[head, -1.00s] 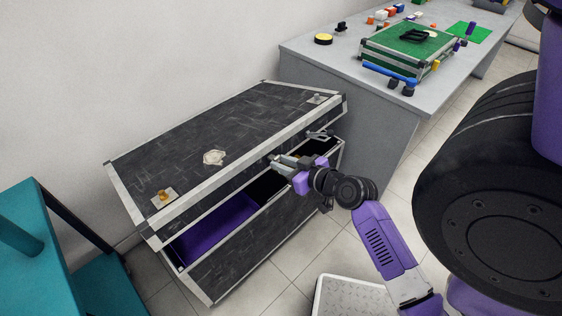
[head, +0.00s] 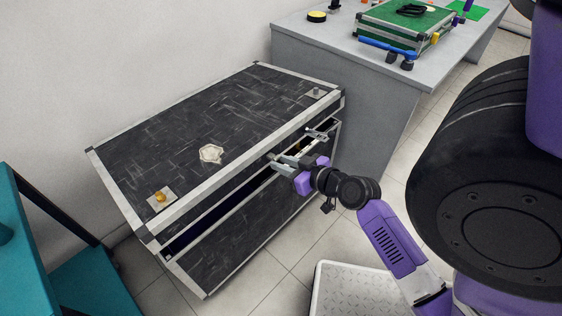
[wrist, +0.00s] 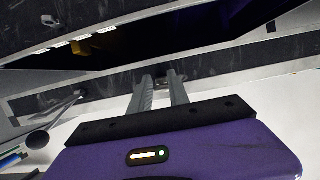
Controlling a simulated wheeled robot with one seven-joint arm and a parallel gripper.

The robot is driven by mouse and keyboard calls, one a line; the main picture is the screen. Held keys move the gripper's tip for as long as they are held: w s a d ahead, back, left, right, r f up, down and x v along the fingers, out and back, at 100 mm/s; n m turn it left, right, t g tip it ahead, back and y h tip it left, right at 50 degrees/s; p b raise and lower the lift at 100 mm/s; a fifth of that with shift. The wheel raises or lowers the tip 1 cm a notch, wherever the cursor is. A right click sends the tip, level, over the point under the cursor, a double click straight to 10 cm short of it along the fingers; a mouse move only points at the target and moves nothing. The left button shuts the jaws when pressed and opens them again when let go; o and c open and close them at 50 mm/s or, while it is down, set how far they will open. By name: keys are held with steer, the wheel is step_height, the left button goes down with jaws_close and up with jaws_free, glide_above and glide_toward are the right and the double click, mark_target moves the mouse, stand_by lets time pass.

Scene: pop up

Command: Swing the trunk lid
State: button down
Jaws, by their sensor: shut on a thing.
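The black trunk (head: 225,245) with silver edging stands against the wall. Its lid (head: 240,118) is partly raised, with a narrow dark gap (head: 225,208) along the front, through which a little purple lining shows. In the wrist view, the two grey fingers (wrist: 158,84) meet a small fitting on a dark, silver-edged strip, partly hidden between the fingertips. The dark trunk opening (wrist: 180,32) lies beyond that strip.
A grey table (head: 345,60) with a green case (head: 385,22) stands behind the trunk's right end. A teal shelf (head: 40,250) is close at left. A white textured platform (head: 360,290) lies on the floor, with clear tiles (head: 265,265) before the trunk.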

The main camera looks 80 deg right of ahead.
steer(key=shift+s+a+f+b, duration=0.15)
steer(key=shift+s+f+b, duration=0.1)
steer(key=shift+f+b, duration=0.4)
steer(key=shift+s+a+f+b, duration=0.2)
steer(key=shift+f+b, duration=0.25)
steer(key=shift+f, duration=0.4)
steer(key=f+b, duration=0.4)
steer(key=shift+s+a+f, duration=0.1)
steer(key=shift+s, duration=0.15)
steer(key=c, duration=1.2)
jaws_free()
steer(key=shift+o, duration=0.2)
steer(key=v, duration=0.8)
steer(key=shift+p, duration=0.4)
steer(key=shift+w, duration=0.1)
